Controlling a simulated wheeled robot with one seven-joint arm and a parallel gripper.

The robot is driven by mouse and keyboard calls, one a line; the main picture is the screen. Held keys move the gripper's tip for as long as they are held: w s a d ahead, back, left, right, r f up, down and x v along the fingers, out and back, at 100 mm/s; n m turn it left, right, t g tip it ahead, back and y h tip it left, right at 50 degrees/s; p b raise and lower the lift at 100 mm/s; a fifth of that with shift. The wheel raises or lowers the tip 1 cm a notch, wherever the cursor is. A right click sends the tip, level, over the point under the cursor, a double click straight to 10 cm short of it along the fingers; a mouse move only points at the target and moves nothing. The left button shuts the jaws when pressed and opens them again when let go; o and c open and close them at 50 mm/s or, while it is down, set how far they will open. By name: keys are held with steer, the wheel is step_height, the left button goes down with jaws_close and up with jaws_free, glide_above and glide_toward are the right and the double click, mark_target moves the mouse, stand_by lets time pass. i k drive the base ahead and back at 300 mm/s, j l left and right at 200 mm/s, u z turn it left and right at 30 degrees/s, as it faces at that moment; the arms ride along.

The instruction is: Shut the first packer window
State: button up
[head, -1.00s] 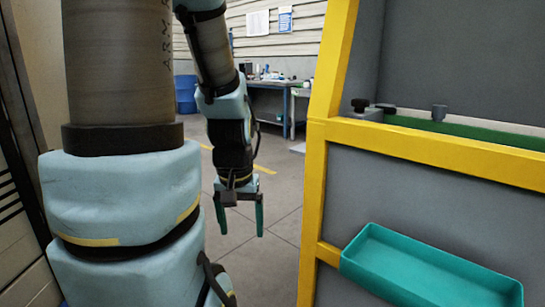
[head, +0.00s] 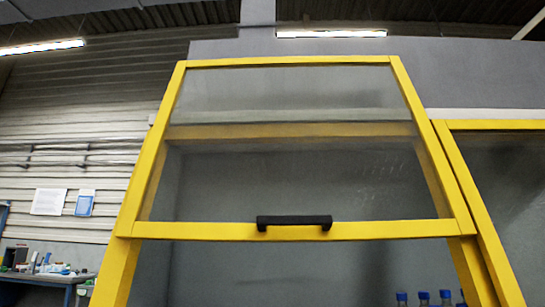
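The packer window (head: 300,95) is a clear pane in a yellow frame, seen from below in the head view. Its black handle (head: 294,222) sits on the yellow bottom bar. The window is raised: below the bar the opening into the grey machine is uncovered. Several blue-capped bottles (head: 424,298) show inside at the lower right. My gripper is not in the current view.
A second yellow-framed panel (head: 500,190) adjoins on the right. A workbench (head: 45,278) with small items stands at the far left, below two notices on the wall. Ceiling lights show above.

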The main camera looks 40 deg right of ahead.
mark_target(268, 228)
steer(key=z, duration=2)
